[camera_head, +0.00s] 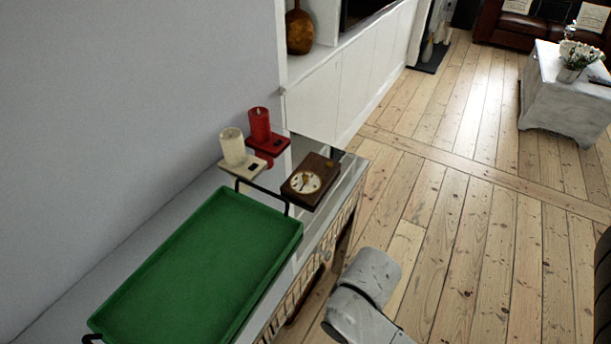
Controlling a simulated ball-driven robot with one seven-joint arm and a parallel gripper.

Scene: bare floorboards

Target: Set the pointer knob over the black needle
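A dark wooden block (322,167) with a round cream dial (313,184) on its top stands near the right end of the sideboard. A small brass-coloured piece that looks like the pointer knob (305,181) sits at the middle of the dial. Dark marks show on the dial face, but they are too small to tell which is the black needle or which way the knob points. A grey link of my arm shows at the bottom, right of the sideboard and apart from the block. My gripper is not in view.
A green tray (205,262) with black handles fills much of the sideboard top (150,240), its handle close to the block. Bare floorboards (450,230) lie to the right.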

